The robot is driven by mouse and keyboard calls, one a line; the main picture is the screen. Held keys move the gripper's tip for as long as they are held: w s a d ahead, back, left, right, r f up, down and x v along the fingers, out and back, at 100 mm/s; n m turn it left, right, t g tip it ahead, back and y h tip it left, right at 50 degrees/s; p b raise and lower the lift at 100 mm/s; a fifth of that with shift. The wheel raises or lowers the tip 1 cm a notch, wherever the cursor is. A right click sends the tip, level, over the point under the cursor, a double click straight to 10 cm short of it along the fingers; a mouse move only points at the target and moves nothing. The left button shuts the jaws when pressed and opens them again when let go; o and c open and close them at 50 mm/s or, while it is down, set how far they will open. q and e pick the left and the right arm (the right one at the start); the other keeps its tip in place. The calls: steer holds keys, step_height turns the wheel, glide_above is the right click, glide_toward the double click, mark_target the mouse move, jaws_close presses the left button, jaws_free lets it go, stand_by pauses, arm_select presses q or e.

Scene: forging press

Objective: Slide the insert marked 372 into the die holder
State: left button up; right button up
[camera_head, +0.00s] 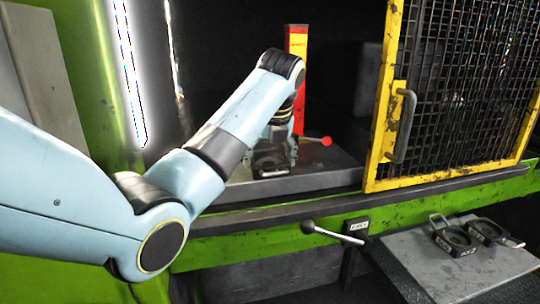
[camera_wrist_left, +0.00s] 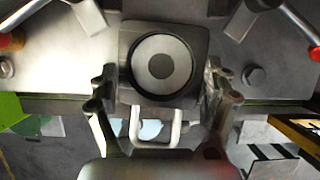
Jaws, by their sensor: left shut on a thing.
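My left gripper (camera_head: 275,150) is inside the press opening, low over the grey bed. In the left wrist view its two fingers (camera_wrist_left: 162,92) stand on either side of a dark, square insert (camera_wrist_left: 130,45) and are shut on it. The insert has a round recess with a pale disc and a light U-shaped handle (camera_wrist_left: 137,128) towards the wrist. No number can be read on it. A pale metal surface with bolts (camera_wrist_left: 60,65), perhaps the die holder, lies around the insert; I cannot tell how far the insert is seated. My right gripper is not in view.
Two more dark inserts (camera_head: 455,240) (camera_head: 490,232) with handles lie on a grey shelf (camera_head: 445,270) at the lower right. The yellow mesh guard (camera_head: 386,110) stands right of the opening. A red post (camera_head: 299,122) stands behind my gripper.

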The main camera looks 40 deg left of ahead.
arm_select(q)
steer(key=shift+s+f, duration=0.15)
steer(key=shift+f, duration=0.25)
steer(key=o, duration=1.4)
steer(key=shift+c, duration=0.2)
steer(key=shift+o, duration=1.1)
steer(key=shift+a, duration=0.3)
steer(key=shift+d+f, duration=0.1)
steer(key=shift+d+r, duration=0.1)
steer(key=shift+r, duration=0.1)
steer(key=v, duration=0.7)
steer(key=shift+r, duration=0.1)
